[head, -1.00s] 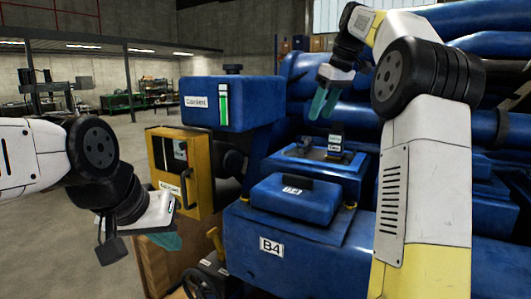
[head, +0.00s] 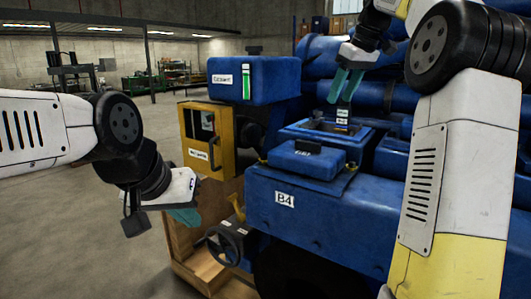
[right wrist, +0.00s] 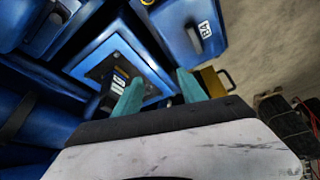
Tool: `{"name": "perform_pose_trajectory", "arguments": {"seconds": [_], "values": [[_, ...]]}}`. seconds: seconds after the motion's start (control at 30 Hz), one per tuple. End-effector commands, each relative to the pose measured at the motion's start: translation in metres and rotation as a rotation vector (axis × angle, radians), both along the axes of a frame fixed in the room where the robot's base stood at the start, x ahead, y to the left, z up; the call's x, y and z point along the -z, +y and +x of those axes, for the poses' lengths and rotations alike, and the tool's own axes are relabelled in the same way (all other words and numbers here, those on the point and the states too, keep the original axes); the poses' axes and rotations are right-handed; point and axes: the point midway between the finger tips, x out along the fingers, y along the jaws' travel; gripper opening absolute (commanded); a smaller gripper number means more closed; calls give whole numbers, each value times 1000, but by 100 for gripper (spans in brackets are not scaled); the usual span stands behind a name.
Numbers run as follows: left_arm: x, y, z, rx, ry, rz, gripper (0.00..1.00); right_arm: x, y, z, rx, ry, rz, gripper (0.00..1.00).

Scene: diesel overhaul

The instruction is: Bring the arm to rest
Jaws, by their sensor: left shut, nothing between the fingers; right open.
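My right gripper (head: 345,88) is high over the blue engine, its two teal fingers apart with nothing between them. It shows in the right wrist view too (right wrist: 160,92). Below the fingers is an open square blue compartment (head: 300,131) with a small dark labelled part (head: 343,114) standing at it. Whether the fingertips touch that part is unclear in the head view. My left gripper (head: 187,214) is at the left, shut and empty, in front of the engine and below the yellow box. Its teal fingers are partly hidden by its white body.
The blue engine block (head: 330,225) bears a B4 label and a raised lidded cover (head: 306,160). A blue coolant tank (head: 277,72) and yellow box (head: 193,125) stand left of it. A handwheel (head: 226,246) and wooden crate are below. Open floor (head: 60,235) lies left.

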Motion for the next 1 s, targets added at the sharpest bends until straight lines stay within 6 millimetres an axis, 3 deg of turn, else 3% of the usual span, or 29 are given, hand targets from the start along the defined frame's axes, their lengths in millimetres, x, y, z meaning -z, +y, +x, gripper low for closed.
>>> {"name": "perform_pose_trajectory", "arguments": {"seconds": [0.37, 0.57, 0.77, 0.9, 1.0], "values": [[0, 0, 0, 0, -1, 0, 0, 4, 15, -46, 101, -16, 20, 49], [0, 0, 0, 0, -1, 0, 0, 21, 28, -96, 200, -33, 45, 49], [0, 0, 0, 0, -2, 0, 0, 71, 45, -176, 342, -61, 96, 49], [0, 0, 0, 0, -1, 0, 0, 119, 55, -229, 431, -79, 140, 49], [0, 0, 0, 0, -2, 0, 0, 151, 61, -259, 480, -89, 169, 49]]}}
